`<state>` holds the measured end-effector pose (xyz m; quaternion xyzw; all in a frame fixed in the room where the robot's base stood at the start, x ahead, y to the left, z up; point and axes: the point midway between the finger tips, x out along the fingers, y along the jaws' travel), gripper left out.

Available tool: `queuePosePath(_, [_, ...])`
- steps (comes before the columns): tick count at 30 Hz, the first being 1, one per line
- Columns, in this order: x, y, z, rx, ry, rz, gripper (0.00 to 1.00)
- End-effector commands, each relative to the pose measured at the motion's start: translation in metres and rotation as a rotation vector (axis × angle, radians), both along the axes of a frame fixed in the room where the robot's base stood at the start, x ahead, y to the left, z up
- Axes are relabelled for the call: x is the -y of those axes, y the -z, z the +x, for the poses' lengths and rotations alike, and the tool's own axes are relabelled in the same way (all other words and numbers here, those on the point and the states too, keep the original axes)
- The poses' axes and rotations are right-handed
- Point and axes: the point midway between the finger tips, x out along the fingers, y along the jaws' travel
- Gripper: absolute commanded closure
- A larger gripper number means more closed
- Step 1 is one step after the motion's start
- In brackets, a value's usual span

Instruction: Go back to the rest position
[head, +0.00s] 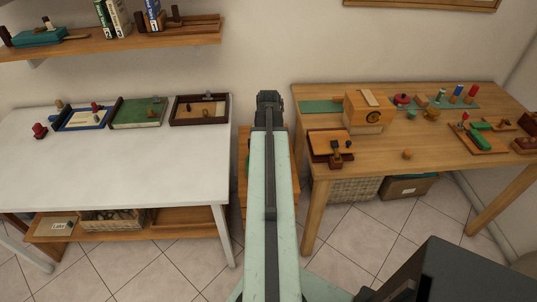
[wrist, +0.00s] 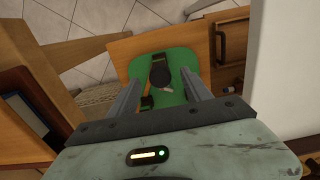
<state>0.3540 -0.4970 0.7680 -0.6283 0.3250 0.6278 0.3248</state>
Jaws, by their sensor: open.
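My gripper (wrist: 162,78) is open in the wrist view, with its two fingers spread apart. Between and beyond them lies a green board (wrist: 173,98) with a dark round knob (wrist: 160,75) and small dark fittings on it. I cannot tell the height between fingers and board; nothing appears held. In the head view my arm reaches straight ahead into the gap between two tables, and the gripper end (head: 268,105) shows as a dark block at its far end. The fingers are not clear there.
A white table (head: 120,170) with several trays stands left. A wooden table (head: 450,155) with a wooden box (head: 369,111) and several toys stands right. A low wooden surface (head: 243,190) lies in the gap, partly hidden by my arm. A shelf (head: 150,40) hangs upper left. Tiled floor shows below.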

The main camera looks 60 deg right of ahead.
Motion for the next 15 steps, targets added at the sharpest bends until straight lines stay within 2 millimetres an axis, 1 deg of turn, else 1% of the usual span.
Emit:
queuePosePath(1, [0.000, -0.019, 0.000, 0.000, 0.000, 0.000, 0.43])
queuePosePath(6, [0.000, -0.049, 0.000, 0.000, 0.000, 0.000, 0.43])
queuePosePath(9, [0.000, -0.055, 0.000, 0.000, 0.000, 0.000, 0.43])
queuePosePath(15, [0.000, -0.053, 0.000, 0.000, 0.000, 0.000, 0.43])
